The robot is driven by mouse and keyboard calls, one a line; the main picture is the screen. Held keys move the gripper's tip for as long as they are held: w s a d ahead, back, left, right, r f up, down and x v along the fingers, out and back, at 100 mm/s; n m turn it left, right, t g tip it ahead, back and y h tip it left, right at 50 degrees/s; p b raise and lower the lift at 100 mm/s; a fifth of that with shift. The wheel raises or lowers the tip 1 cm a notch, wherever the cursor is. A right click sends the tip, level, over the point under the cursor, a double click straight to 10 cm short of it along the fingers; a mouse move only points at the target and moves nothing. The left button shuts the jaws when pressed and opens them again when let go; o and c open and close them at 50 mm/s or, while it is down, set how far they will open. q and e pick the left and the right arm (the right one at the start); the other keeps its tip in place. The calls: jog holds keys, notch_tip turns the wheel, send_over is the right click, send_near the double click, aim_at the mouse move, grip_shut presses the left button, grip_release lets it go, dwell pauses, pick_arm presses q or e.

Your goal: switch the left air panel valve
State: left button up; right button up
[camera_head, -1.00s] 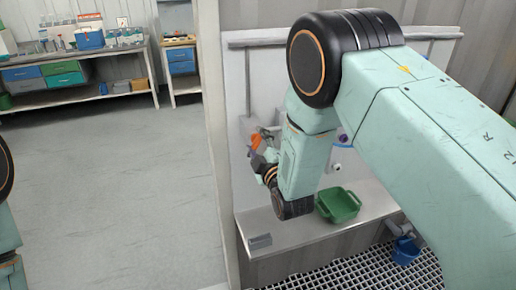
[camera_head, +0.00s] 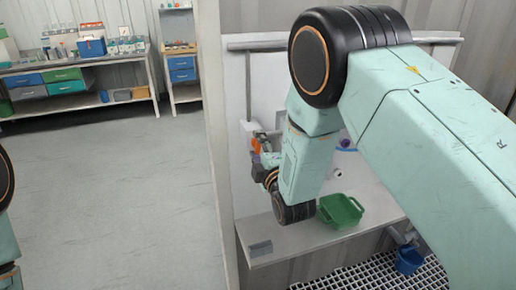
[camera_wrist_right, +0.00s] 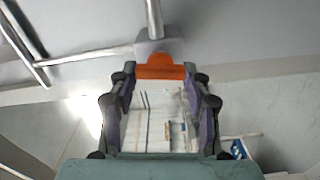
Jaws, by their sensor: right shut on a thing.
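The orange valve handle (camera_head: 256,145) is on the pale panel, left of my right forearm in the head view. In the right wrist view the orange handle (camera_wrist_right: 160,72) lies crosswise between the fingertips, with a metal pipe and fitting behind it. My right gripper (camera_head: 258,157) is shut on this handle; it also shows in the right wrist view (camera_wrist_right: 160,79). My right wrist partly covers the panel in the head view. Of my left arm only a part shows at the left edge; its gripper is out of view.
A green basin (camera_head: 341,212) sits on the shelf (camera_head: 290,240) below the panel. A blue bucket (camera_head: 408,260) is at lower right above a floor grating (camera_head: 350,277). A wall edge stands left of the panel. A workbench (camera_head: 80,62) stands far left, with open floor before it.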

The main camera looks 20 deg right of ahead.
jog(key=o, duration=1.2)
jog(key=shift+c, duration=0.2)
jog(key=shift+s, duration=0.1)
jog(key=s, duration=1.1)
jog(key=shift+s+d, duration=0.2)
jog(key=shift+s, duration=0.2)
